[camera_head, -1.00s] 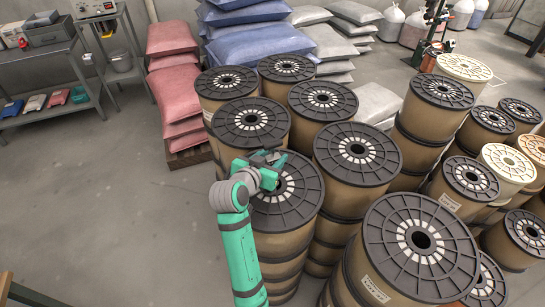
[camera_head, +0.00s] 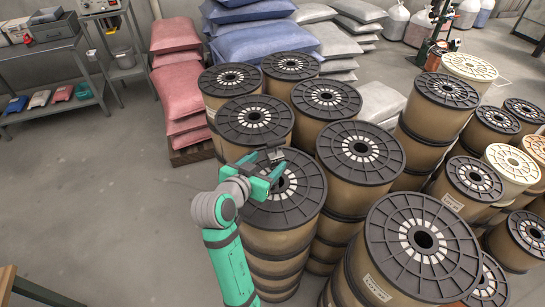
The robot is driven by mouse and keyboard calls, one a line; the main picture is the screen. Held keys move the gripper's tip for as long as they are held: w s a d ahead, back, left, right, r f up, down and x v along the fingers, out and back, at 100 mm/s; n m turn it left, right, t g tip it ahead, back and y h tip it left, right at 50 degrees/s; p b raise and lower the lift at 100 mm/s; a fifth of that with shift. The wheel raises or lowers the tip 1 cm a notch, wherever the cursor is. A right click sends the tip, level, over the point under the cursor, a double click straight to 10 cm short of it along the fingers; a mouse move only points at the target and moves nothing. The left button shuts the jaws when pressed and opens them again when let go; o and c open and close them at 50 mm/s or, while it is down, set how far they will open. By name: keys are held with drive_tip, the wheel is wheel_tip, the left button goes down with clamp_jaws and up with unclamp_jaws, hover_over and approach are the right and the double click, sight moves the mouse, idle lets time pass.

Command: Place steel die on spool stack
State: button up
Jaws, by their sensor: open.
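My gripper (camera_head: 277,159), teal and dark grey, is over the near-left spool stack (camera_head: 298,205), above the far-left part of its black slotted top flange. Its jaws are open. A small grey metallic piece (camera_head: 277,154), apparently the steel die, shows between or just beyond the fingertips. I cannot tell whether it touches the flange. The stack is several tan-wound spools high and stands upright. The gripper hides part of the flange's far-left edge, and the spool's centre hole is partly covered.
Other spool stacks stand close around: one behind (camera_head: 252,122), one to the right (camera_head: 360,152) and a tall one at the front right (camera_head: 422,245). Red sacks (camera_head: 180,90) on a pallet and a grey shelf (camera_head: 55,60) stand farther back. The floor at left is clear.

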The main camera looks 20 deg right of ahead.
drive_tip(key=v, duration=0.5)
idle(0.5)
